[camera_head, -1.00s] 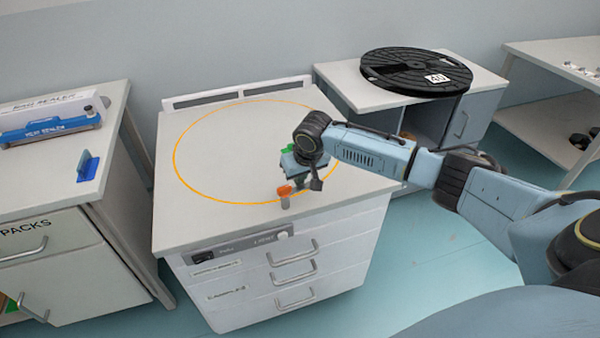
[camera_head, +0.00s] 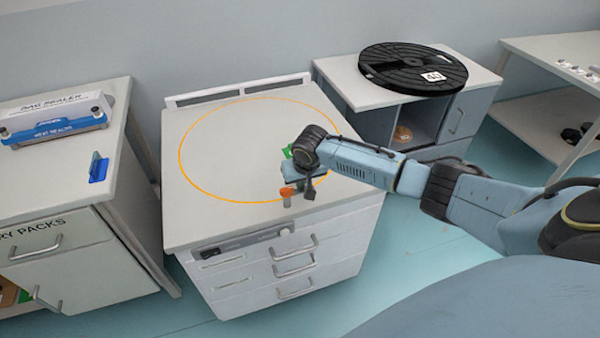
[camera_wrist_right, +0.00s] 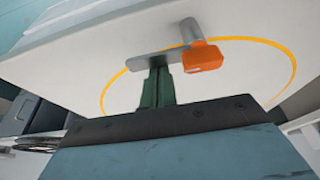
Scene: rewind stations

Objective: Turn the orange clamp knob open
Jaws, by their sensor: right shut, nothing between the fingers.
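The orange clamp knob (camera_head: 286,191) sits on a short grey post (camera_head: 287,202) at the front right of the white cabinet top. In the right wrist view, the knob (camera_wrist_right: 203,57) is at upper centre, with the grey post (camera_wrist_right: 190,31) against it and a flat grey bar (camera_wrist_right: 145,61) alongside. My right gripper (camera_head: 297,182) is close to the knob. Its dark green fingers (camera_wrist_right: 158,88) are shut with nothing between them, just left of the knob in the wrist view. I cannot tell whether they touch the knob or bar. My left gripper is not in view.
The knob's white cabinet (camera_head: 205,222) has an orange circle (camera_head: 182,172) on its mostly bare top. A black reel (camera_head: 412,68) lies on the cabinet behind right. A blue-and-white bag sealer (camera_head: 57,120) stands on the left cabinet. A small green thing (camera_head: 287,151) shows beside my wrist.

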